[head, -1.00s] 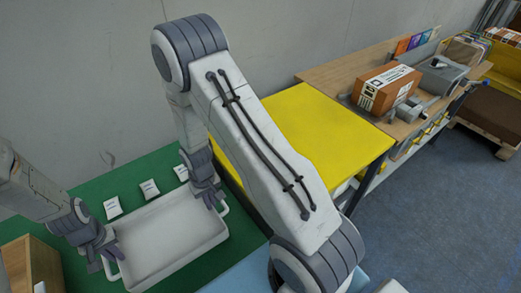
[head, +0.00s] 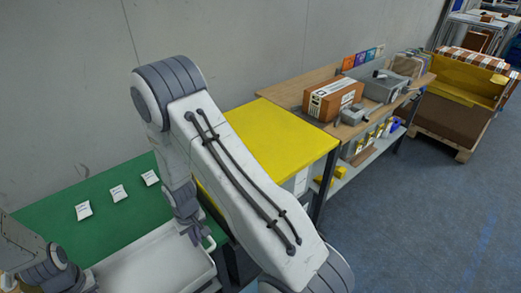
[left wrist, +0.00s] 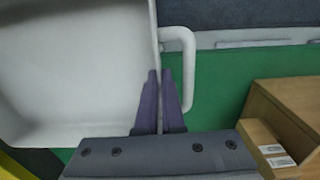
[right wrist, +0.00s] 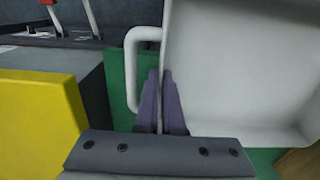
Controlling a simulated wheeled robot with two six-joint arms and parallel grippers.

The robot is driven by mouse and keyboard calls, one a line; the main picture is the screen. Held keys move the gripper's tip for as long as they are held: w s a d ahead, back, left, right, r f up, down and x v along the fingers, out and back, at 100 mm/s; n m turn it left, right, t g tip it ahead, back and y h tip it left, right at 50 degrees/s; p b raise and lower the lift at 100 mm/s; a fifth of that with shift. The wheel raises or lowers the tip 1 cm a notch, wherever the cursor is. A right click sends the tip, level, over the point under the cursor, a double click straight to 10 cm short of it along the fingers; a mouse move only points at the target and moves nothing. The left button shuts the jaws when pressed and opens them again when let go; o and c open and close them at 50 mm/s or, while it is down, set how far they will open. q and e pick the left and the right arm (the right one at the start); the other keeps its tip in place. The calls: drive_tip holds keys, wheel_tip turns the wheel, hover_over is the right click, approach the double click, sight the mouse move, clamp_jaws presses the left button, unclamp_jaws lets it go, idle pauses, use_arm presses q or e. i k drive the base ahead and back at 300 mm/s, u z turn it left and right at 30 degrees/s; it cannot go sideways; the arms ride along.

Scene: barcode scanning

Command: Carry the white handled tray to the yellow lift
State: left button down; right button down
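The white handled tray (head: 160,264) is at the bottom of the head view, beside the front of the green table, its near part cut off. It looks empty. My right gripper (head: 196,234) is shut on its right end wall, and the right wrist view shows the fingers (right wrist: 161,100) pinching that rim near a handle. My left gripper (left wrist: 160,98) is shut on the opposite end wall. The yellow lift (head: 290,143) has a flat, bare top right of the green table, partly hidden behind my right arm.
Several white packets (head: 119,193) lie on the green table (head: 105,228). A wooden workbench (head: 352,128) with a brown box (head: 333,98) and devices stands right of the lift. Open blue floor (head: 420,230) lies at the right. A wooden box (left wrist: 285,115) shows in the left wrist view.

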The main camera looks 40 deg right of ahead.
sight(260, 148)
drive_tip(key=k, duration=0.35)
drive_tip(key=u, duration=2.5)
drive_tip(key=k, duration=1.95)
drive_tip(key=z, duration=2.55)
